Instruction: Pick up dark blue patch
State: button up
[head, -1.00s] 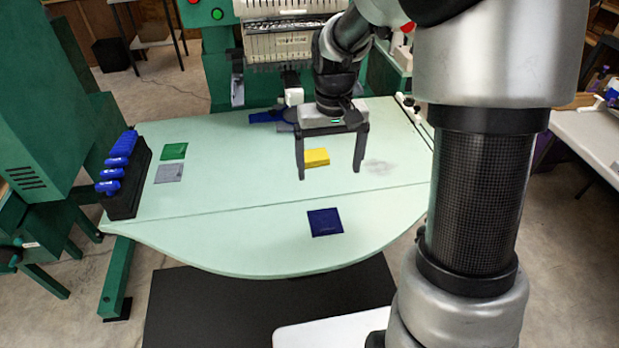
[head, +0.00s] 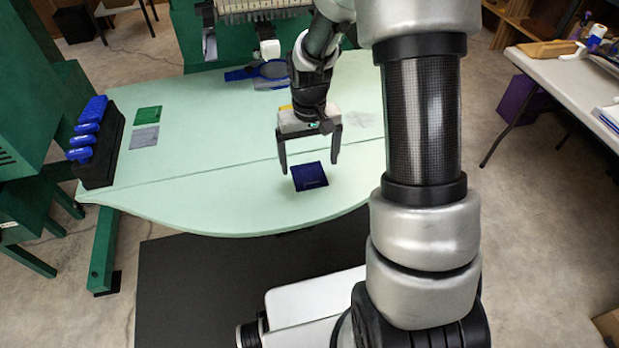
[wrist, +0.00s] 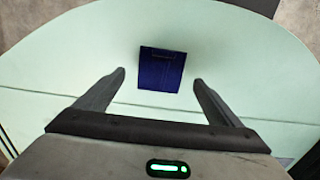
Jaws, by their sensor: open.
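The dark blue patch (head: 309,176) lies flat near the front edge of the pale green table (head: 220,205). It also shows in the wrist view (wrist: 161,70), a little beyond the fingertips and between their lines. My gripper (head: 310,169) is open and empty, with its fingers pointing down above the table close to the patch. In the wrist view my gripper (wrist: 160,77) has its two fingers wide apart on either side of the patch's width. How high the fingertips are above the table is hard to tell.
A green patch (head: 147,115) and a grey patch (head: 144,137) lie at the left. A black rack (head: 100,165) with blue spools (head: 88,128) stands at the table's left edge. A yellow patch (head: 285,107) is mostly hidden behind my gripper. The table around the dark blue patch is clear.

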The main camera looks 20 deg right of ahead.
notch_tip(320, 180, down, 3)
jog(key=shift+a+f, duration=0.1)
jog(key=shift+f, duration=0.1)
jog(key=shift+r, duration=0.1)
jog(key=c, duration=1.1)
jog(key=shift+r, duration=0.1)
notch_tip(320, 180, up, 9)
jog(key=p, duration=0.2)
send_over(244, 140)
notch_tip(244, 140, down, 9)
jog(key=shift+r+b, duration=0.1)
jog(key=shift+b, duration=1.1)
